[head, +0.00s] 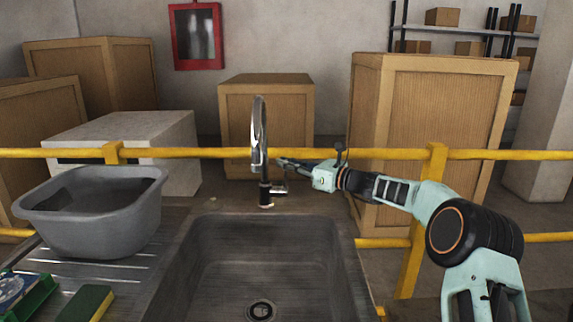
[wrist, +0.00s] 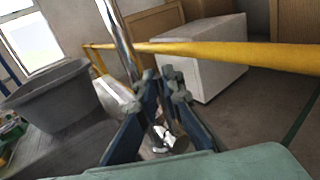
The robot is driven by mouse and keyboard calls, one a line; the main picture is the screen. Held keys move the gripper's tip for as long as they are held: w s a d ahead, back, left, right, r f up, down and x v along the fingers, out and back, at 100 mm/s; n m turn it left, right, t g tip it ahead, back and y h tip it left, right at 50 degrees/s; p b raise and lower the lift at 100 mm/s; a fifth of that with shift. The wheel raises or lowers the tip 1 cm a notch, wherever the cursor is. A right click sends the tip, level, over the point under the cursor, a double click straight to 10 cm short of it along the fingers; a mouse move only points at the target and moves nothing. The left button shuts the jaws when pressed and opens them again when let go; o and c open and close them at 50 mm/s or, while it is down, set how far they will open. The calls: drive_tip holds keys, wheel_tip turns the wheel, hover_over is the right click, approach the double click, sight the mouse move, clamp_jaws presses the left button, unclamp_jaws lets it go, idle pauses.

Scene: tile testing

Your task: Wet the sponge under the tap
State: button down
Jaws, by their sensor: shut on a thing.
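A green and yellow sponge (head: 88,303) lies on the draining board at the lower left of the head view. The chrome and black tap (head: 263,150) stands upright behind the sink (head: 205,270); no water shows from its spout. My gripper (head: 282,163) reaches in from the right at the tap, above its base. In the wrist view my gripper (wrist: 166,82) has its fingers close together around part of the tap, apparently its lever (wrist: 165,135). The exact contact is partly hidden by the fingers. The spout (wrist: 117,40) rises beside the left finger.
A grey tub (head: 105,225) stands on the draining board left of the sink. A green-edged item (head: 25,295) lies near the sponge. A yellow rail (head: 380,154) runs behind the counter, with wooden crates (head: 430,130) beyond. The sink basin is empty.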

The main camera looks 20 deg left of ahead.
idle(0.3)
drive_tip(key=shift+s+d+f+b, duration=0.1)
drive_tip(key=shift+s+f+b, duration=0.2)
drive_tip(key=shift+b, duration=0.75)
drive_tip(key=shift+s+r+n+y+b, duration=0.35)
drive_tip(key=shift+n+b, duration=0.25)
drive_tip(key=shift+b, duration=0.2)
drive_tip(key=c, duration=2.1)
unclamp_jaws()
drive_tip(key=shift+d, duration=0.15)
drive_tip(key=v, duration=1.1)
drive_tip(key=shift+s+d+f, duration=0.2)
drive_tip(key=shift+s+d, duration=0.05)
drive_tip(key=shift+d, duration=0.1)
